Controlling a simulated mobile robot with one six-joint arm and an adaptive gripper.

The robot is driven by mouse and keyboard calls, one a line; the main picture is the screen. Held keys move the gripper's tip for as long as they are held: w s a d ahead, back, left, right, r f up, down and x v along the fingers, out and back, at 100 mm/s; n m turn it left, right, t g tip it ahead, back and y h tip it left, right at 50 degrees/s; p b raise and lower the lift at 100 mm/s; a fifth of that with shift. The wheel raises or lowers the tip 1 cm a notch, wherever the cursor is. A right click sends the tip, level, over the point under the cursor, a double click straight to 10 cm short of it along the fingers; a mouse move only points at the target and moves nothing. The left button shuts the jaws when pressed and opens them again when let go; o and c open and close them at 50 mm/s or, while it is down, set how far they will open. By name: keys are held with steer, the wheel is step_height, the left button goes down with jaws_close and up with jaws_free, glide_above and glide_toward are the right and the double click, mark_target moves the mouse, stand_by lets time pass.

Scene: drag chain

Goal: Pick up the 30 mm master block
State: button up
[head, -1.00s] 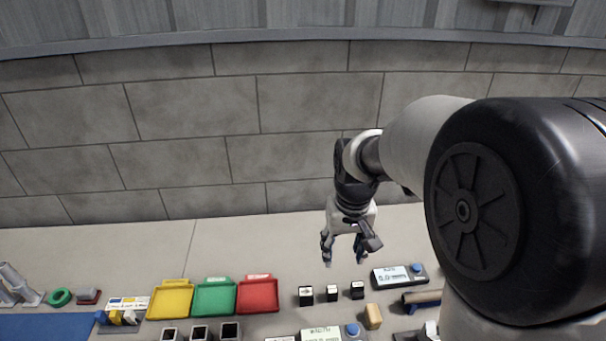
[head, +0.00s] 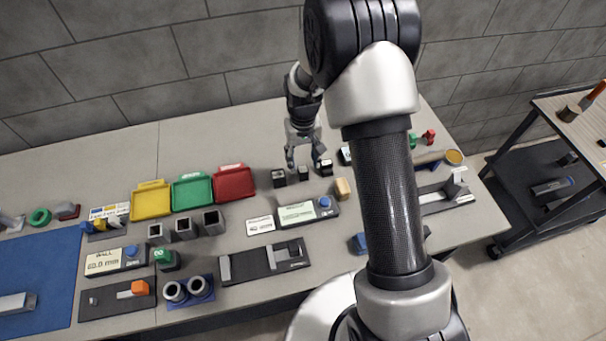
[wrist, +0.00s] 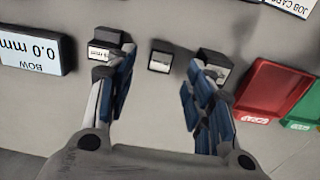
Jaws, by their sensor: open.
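In the wrist view the order is reversed: the left block (wrist: 214,65), the middle block (wrist: 161,57) and the right block (wrist: 103,46). My gripper (head: 304,161) is open and empty above the row. In the wrist view its fingers (wrist: 160,68) spread either side of the middle block and partly cover the outer two.
Red (head: 233,183), green (head: 192,191) and yellow (head: 151,200) trays lie left of the blocks. A BOW display (wrist: 33,42) stands close right of them in the head view. A tan block (head: 342,188) and a display box (head: 308,211) lie nearer. Bare bench lies behind the row.

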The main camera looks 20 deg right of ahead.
mark_target(303, 169)
steer(key=shift+f+b, duration=0.75)
steer(key=shift+f, duration=2.45)
steer(key=shift+r, duration=0.1)
jaws_close()
